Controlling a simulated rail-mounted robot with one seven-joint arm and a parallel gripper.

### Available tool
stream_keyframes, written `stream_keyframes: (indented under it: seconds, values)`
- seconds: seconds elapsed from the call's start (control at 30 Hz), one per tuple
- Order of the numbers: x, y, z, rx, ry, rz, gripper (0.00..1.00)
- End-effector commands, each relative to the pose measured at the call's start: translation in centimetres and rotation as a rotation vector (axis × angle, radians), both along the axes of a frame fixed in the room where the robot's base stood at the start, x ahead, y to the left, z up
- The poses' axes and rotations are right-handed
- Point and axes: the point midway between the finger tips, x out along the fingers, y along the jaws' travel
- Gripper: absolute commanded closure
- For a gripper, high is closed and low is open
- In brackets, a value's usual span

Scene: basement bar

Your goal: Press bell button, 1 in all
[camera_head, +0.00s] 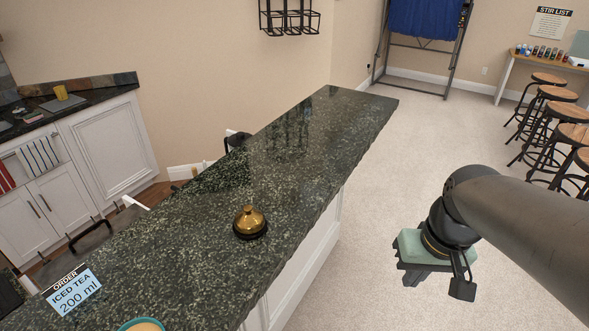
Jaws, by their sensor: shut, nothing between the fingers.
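A brass bell (250,221) on a black round base stands upright on the dark speckled stone counter (290,160). A small knob shows at its top, which I take to be the button. My gripper (436,284) is to the right of the bell, past the counter's edge and over the pale floor. It is well apart from the bell and holds nothing. Its fingers are partly seen under the green hand body.
An order card (73,291) reading "ICED TEA 200 ml" and a teal-rimmed round thing (141,325) are at the counter's near end. The counter around the bell is clear. Bar stools (568,135) stand at the far right. A wire rack (289,19) hangs on the wall.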

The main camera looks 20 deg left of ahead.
Motion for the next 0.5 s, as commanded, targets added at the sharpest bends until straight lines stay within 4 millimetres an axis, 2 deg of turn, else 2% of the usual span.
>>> stream_keyframes:
  seconds: [0.03,0.17,0.2,0.3,0.4,0.5]
  values:
    - [1.9,3.3,1.1,0.036,0.007,0.092,1.0]
    - [4.8,11.8,3.2,0.152,0.017,0.317,1.0]
    - [5.4,14.5,3.9,0.194,0.021,0.385,1.0]
    - [6.3,20.9,5.6,0.311,0.028,0.546,1.0]
    - [6.5,26.5,7.4,0.433,0.033,0.682,1.0]
    - [6.3,30.6,9.1,0.54,0.034,0.786,1.0]
